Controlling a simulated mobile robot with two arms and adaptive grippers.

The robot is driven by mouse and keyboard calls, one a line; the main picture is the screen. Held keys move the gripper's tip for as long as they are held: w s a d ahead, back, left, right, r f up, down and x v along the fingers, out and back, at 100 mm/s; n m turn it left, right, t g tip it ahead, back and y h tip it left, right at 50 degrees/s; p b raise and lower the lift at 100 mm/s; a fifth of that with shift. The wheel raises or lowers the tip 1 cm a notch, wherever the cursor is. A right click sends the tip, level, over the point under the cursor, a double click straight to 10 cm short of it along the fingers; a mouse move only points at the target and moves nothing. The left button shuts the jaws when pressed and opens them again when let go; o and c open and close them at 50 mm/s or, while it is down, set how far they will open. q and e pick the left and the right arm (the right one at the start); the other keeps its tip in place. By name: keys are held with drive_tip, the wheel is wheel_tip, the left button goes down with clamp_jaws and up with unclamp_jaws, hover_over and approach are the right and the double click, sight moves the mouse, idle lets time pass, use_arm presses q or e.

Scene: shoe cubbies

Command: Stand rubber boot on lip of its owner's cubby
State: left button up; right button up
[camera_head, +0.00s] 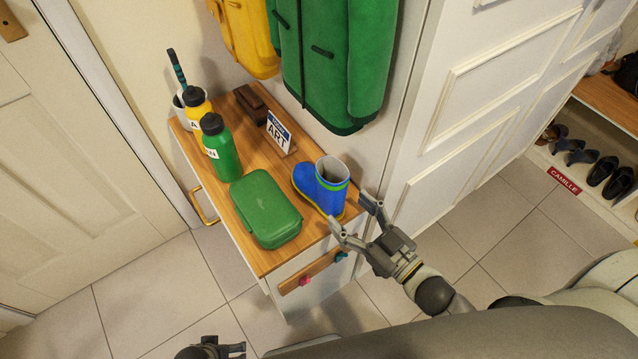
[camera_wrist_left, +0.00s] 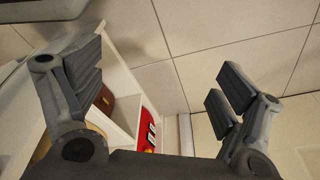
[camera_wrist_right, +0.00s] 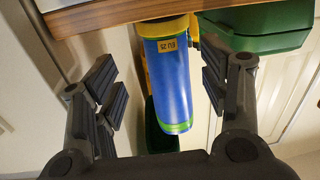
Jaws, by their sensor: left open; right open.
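A blue rubber boot (camera_head: 322,188) with a green top band and yellow sole stands upright on the front right part of the wooden cabinet top. In the right wrist view the boot (camera_wrist_right: 168,80) shows a yellow "EU 25" tag and lies between and beyond the fingers. My right gripper (camera_head: 350,213) is open and empty, just in front of the boot. My left gripper (camera_wrist_left: 160,80) is open and empty, low over the floor; only part of it shows in the head view. A cubby shelf (camera_head: 600,140) at the right carries a red "CAMILLE" label (camera_head: 564,181).
The cabinet top (camera_head: 245,235) also holds a green lunch box (camera_head: 265,208), green bottle (camera_head: 220,150), yellow bottle (camera_head: 197,105), "ART" card (camera_head: 280,133) and dark brown block. Yellow and green coats hang behind. A white panelled door (camera_head: 480,90) stands between cabinet and cubbies, where several shoes sit.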

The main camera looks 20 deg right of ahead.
sight(342, 207)
drive_tip(key=x, duration=0.5)
drive_tip(key=shift+s+a+r, duration=0.1)
drive_tip(key=shift+a+r, duration=0.05)
drive_tip(key=shift+a, duration=0.15)
drive_tip(key=shift+c, duration=0.2)
drive_tip(key=c, duration=1.2)
drive_tip(key=shift+r, duration=0.1)
drive_tip(key=shift+c, duration=0.7)
